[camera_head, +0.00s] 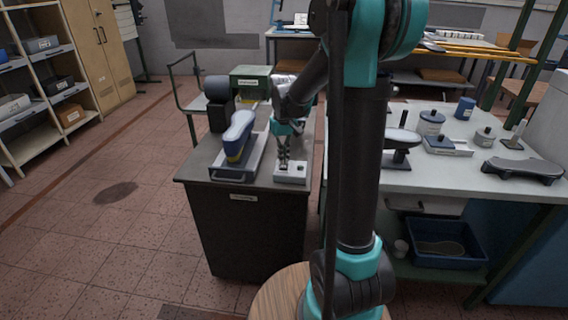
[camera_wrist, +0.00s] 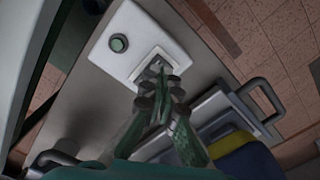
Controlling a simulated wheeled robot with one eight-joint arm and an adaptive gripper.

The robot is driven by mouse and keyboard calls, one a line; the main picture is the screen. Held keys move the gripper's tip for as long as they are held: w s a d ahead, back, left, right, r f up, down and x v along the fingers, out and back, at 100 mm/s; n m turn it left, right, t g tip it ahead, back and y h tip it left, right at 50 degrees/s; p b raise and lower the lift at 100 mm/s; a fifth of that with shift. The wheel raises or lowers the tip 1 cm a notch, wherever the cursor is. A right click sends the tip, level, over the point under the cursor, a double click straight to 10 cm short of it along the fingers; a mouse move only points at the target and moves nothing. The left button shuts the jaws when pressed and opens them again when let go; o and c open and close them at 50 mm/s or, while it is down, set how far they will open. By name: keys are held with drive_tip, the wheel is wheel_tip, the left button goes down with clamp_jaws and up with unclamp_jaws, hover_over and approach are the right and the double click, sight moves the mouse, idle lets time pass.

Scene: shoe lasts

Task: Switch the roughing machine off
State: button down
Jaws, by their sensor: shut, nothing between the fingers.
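A small white control box (camera_head: 291,174) sits on the grey top of a dark cabinet (camera_head: 250,228), near its front right corner. In the wrist view the white box (camera_wrist: 142,25) carries a round green button (camera_wrist: 118,43) and a square metal plate with a small toggle (camera_wrist: 157,64). My gripper (camera_head: 284,163) points down over the box, shut and empty. In the wrist view my gripper's fingertips (camera_wrist: 161,86) are right beside the plate and partly cover its near edge. I cannot tell whether they touch the toggle, or which way it is set.
A blue last with a yellow band (camera_head: 239,136) rests on a grey handled tray (camera_head: 233,168) left of the box. A dark motor-like unit (camera_head: 217,103) and a green box (camera_head: 250,80) stand behind. A white bench (camera_head: 450,178) with jars is at the right. Floor at left is open.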

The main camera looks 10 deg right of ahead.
sight(284, 166)
drive_tip(key=shift+r, duration=2.85)
drive_tip(key=shift+s, duration=0.1)
